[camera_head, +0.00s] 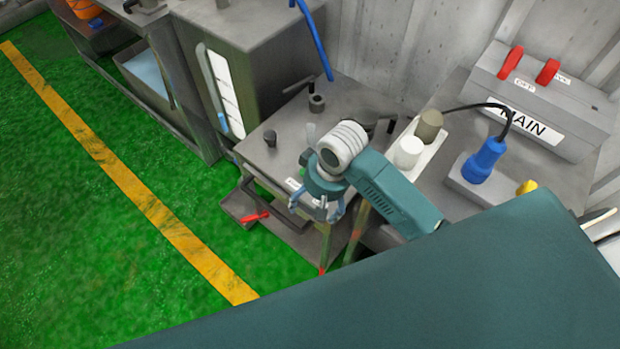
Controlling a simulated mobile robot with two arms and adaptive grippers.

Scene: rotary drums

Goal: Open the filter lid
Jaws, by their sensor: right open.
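A grey metal box (253,152) stands in the middle, with a flat top plate that looks like the filter lid. The arm hides the right part of the top, which looks flat and closed. My left gripper is out of view.
A low tray with a red handle (256,217) juts out below the box. At right stand a MAIN switch panel (535,124) with red switches, a blue plug (484,160) and a black cable. A grey cabinet (262,65) stands left. Green floor at left is clear.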

